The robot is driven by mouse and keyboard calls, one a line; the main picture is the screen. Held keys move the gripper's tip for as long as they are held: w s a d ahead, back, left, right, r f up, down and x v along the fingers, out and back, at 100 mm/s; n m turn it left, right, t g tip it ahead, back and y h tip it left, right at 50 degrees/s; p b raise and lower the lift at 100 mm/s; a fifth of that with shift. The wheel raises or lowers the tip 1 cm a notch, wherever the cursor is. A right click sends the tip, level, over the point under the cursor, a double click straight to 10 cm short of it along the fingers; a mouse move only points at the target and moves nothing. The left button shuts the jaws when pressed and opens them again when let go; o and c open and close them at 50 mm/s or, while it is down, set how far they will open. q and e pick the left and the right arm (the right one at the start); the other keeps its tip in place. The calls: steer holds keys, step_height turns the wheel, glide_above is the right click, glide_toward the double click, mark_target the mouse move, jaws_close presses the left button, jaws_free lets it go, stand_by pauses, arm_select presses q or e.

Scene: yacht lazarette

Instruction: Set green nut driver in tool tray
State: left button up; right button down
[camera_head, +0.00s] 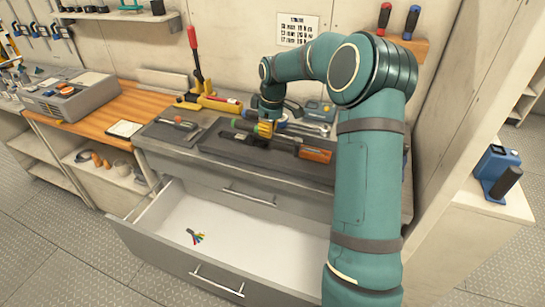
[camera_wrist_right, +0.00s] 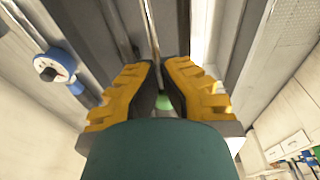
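My right gripper (camera_head: 266,130) has yellow fingers and points down over the dark mat on the grey cabinet top. A green piece, which I take as the green nut driver (camera_wrist_right: 163,102), shows between the close-set fingers of the right gripper (camera_wrist_right: 163,66) in the wrist view; most of it is hidden. The fingers look shut on it. I cannot tell whether it touches the surface below. A shallow grey tray (camera_head: 152,132), which looks like the tool tray, lies left of the gripper with a small red-handled tool (camera_head: 182,123) in it. My left gripper is out of view.
An orange block (camera_head: 315,155) lies on the dark mat (camera_head: 222,150) right of the gripper. A yellow tool with a red lever (camera_head: 193,42) stands behind. Below, an open drawer (camera_head: 150,213) holds a small coloured bundle (camera_head: 195,236). A grey box (camera_head: 75,96) sits at left.

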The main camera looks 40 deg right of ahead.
mark_target(268, 159)
step_height(268, 159, down, 10)
steer(key=shift+r+b, duration=0.1)
steer(key=shift+b, duration=0.8)
steer(key=shift+f, duration=0.2)
steer(key=c, duration=1.1)
jaws_free()
steer(key=shift+c, duration=0.2)
steer(key=shift+r, duration=0.1)
step_height(268, 159, up, 12)
steer(key=s+p, duration=0.1)
steer(key=p, duration=0.1)
steer(key=shift+s+d, duration=0.15)
steer(key=shift+s, duration=0.15)
